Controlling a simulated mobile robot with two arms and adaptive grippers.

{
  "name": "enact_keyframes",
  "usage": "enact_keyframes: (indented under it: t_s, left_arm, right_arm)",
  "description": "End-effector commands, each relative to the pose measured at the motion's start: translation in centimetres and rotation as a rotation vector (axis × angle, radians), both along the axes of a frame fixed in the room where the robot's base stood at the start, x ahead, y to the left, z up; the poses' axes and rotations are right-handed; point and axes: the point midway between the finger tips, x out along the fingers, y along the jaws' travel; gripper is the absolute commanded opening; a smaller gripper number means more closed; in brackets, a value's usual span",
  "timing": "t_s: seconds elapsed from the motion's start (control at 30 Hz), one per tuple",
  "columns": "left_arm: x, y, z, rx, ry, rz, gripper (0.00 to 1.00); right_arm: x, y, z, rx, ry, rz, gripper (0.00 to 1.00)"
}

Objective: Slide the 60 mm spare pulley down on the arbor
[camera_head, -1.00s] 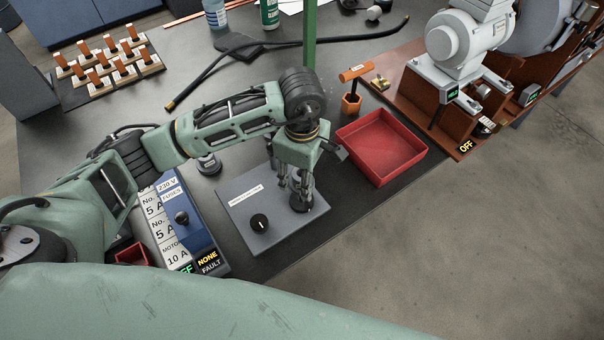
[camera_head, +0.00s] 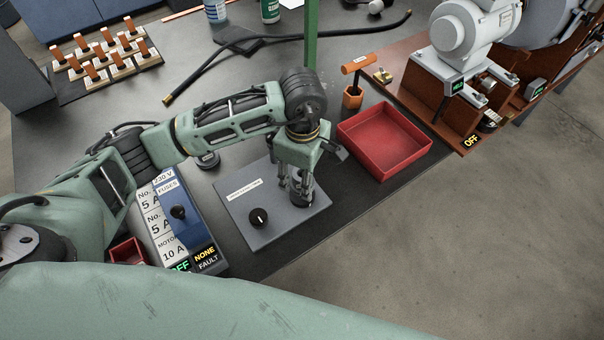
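Another small dark round piece (camera_head: 208,160) lies on the bench, partly behind my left arm. My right gripper is out of view.
A red tray (camera_head: 425,143) stands close right of the gripper. An orange-handled tool in a holder (camera_head: 352,97), a green post (camera_head: 311,35) and a motor unit (camera_head: 460,35) stand behind. A fuse box (camera_head: 185,215) is left of the plate.

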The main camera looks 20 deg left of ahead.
Motion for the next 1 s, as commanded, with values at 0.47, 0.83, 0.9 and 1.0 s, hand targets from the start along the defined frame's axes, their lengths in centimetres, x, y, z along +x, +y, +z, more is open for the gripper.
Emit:
enact_keyframes:
  t_s: [0.47, 0.83, 0.9, 1.0]
  left_arm:
    - [0.1, 0.0, -1.6, 0.000, -0.001, 0.000, 0.06]
    - [0.0, 0.0, -2.7, 0.001, -0.001, 0.000, 0.06]
    - [0.0, 0.0, -2.9, 0.001, -0.001, 0.000, 0.06]
    - [0.0, 0.0, -3.2, 0.001, -0.001, 0.000, 0.06]
  right_arm:
    - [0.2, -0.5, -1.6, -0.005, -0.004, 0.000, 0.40]
    - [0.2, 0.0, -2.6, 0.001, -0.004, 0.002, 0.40]
    - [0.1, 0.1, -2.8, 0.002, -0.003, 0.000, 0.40]
    - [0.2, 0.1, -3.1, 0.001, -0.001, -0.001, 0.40]
